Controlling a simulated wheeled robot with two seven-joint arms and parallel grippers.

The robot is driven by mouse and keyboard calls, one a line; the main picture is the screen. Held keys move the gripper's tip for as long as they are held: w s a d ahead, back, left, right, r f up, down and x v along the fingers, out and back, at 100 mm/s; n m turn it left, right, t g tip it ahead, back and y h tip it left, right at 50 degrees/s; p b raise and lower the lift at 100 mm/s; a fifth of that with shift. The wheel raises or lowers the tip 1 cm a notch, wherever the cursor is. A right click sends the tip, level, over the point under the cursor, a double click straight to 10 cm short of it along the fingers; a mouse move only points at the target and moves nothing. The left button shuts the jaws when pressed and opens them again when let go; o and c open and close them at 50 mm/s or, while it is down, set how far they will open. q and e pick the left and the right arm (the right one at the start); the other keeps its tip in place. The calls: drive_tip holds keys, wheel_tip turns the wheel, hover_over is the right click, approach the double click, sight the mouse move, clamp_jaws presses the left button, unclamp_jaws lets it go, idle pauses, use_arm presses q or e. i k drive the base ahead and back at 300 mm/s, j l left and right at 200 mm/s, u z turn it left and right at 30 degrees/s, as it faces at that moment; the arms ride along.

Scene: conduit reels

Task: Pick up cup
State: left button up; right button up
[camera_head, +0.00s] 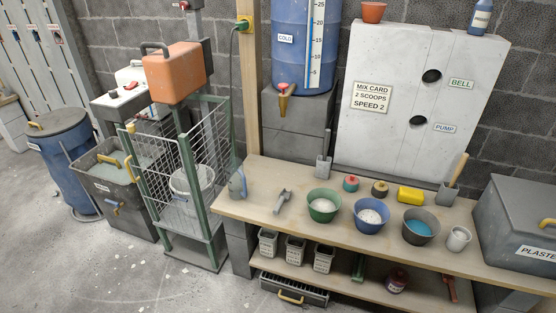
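A small whitish cup (457,240) stands upright on the wooden workbench (300,226), near its right end. It is just right of a dark bowl with blue contents (419,228) and left of a grey plaster box (515,225). The inside of the cup is too small to make out clearly. An orange-red pot (374,11) sits high on top of the white cabinet (410,100). Neither of my grippers shows in this view.
A green bowl (323,206) and a blue bowl (370,216) stand left along the bench. A yellow block (410,195) and a grey pot with a wooden handle (448,193) are behind. The lower shelf holds several containers. Open concrete floor (110,270) lies at the left.

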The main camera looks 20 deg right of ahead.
sight(460, 236)
drive_tip(key=z, duration=1.25)
